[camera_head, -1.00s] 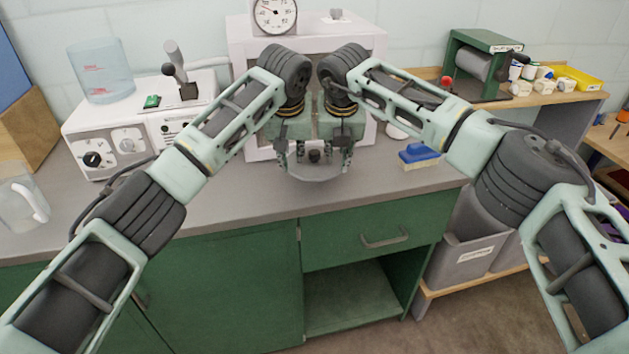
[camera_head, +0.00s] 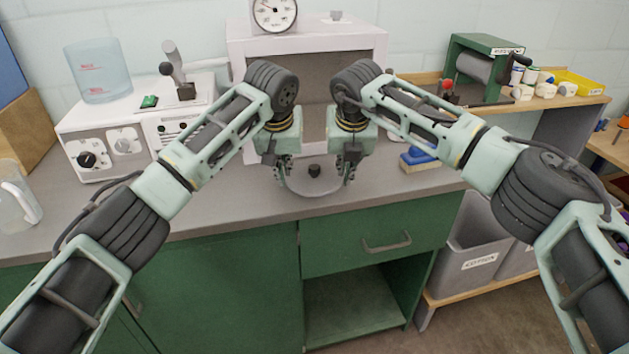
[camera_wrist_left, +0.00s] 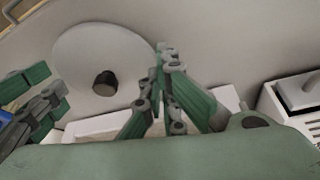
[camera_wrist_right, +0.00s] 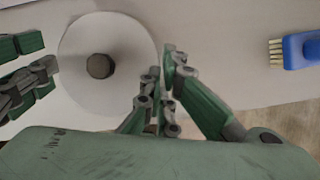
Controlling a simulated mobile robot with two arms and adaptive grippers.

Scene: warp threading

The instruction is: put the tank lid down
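The tank lid (camera_head: 305,188) is a round pale grey disc with a dark knob (camera_head: 314,171), low over the counter in front of the white cabinet. It also shows in the left wrist view (camera_wrist_left: 82,65) and the right wrist view (camera_wrist_right: 115,40). My left gripper (camera_head: 284,178) is at its left rim, fingers closed together on the edge. My right gripper (camera_head: 348,174) is at its right rim, fingers likewise closed on the edge. The lid looks level. I cannot tell whether its underside touches the counter.
The grey counter (camera_head: 225,208) is clear around the lid. A blue brush (camera_head: 418,160) lies to the right. A white cabinet (camera_head: 373,48) with a dial stands behind, a white control unit (camera_head: 105,135) at the left. A clear jug (camera_head: 18,205) stands at the far left.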

